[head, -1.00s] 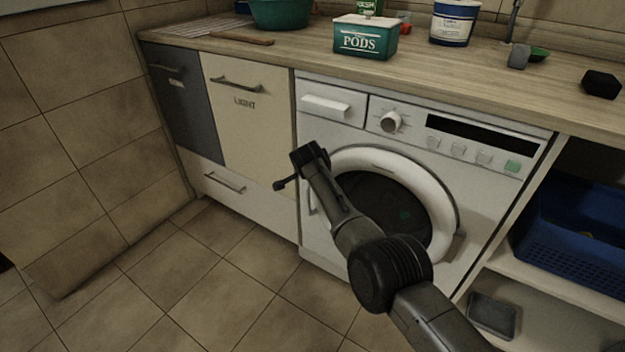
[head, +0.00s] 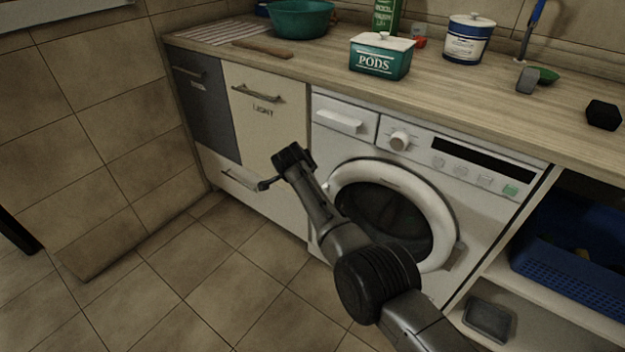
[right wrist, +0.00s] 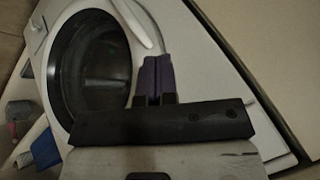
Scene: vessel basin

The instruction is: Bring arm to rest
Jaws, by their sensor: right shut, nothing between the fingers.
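My right gripper (head: 268,184) shows in the head view at the end of the dark arm that comes in from the bottom right. It hangs in front of the washing machine (head: 329,104) and the lower white drawer, touching neither as far as I can tell. In the right wrist view its two purple-grey fingers (right wrist: 153,80) are together with nothing between them. Behind them is the closed round door of the machine, which also shows in that view (right wrist: 62,62). My left gripper is not in view.
The worktop (head: 330,62) holds a green basin (head: 302,19), a PODS box (head: 381,60), a white-and-blue tub (head: 468,42) and a black block (head: 603,115). A blue crate (head: 570,262) sits on the right shelf. The tiled floor at left is clear.

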